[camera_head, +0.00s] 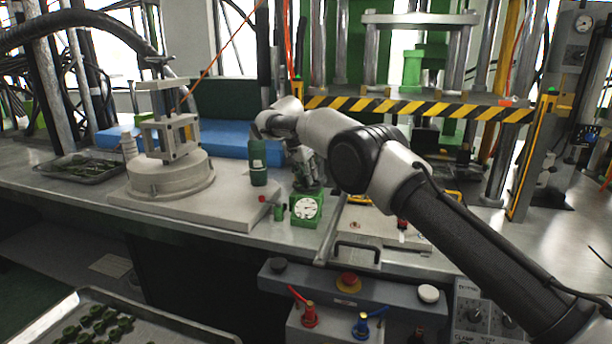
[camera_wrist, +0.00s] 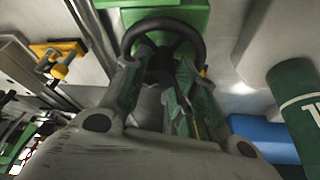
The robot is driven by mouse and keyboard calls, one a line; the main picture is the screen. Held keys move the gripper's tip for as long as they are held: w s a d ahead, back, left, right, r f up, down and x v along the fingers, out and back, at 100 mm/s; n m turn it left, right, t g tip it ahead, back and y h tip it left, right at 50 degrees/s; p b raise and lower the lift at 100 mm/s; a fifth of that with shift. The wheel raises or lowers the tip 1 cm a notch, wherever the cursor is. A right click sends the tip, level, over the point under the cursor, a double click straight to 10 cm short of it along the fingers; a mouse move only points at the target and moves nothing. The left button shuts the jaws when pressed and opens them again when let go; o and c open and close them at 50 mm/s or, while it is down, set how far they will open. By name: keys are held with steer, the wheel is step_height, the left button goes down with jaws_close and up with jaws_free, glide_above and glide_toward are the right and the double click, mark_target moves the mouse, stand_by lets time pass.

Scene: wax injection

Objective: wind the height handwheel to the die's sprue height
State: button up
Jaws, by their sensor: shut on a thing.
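The black handwheel (camera_wrist: 193,30) shows in the wrist view in front of a green housing (camera_wrist: 185,12). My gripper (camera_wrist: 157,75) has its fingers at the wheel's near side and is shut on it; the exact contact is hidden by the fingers. In the head view my gripper (camera_head: 303,175) points down above a green box with a white dial (camera_head: 306,208); the dial's reading is too small to tell. A metal clamp-like frame (camera_head: 168,135), perhaps holding the die, stands on a round base (camera_head: 170,180) to the left. No sprue can be made out.
A green cylinder (camera_head: 258,165) stands close left of my gripper and also shows in the wrist view (camera_wrist: 298,105). A striped bar (camera_head: 420,107) crosses behind my arm. A control panel (camera_head: 345,285) with buttons is in front. A tray of green parts (camera_head: 150,310) is at lower left.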

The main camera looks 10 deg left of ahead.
mark_target(301, 187)
stand_by(0.4)
steer(key=o, duration=1)
steer(key=v, duration=0.7)
steer(key=shift+r, duration=0.2)
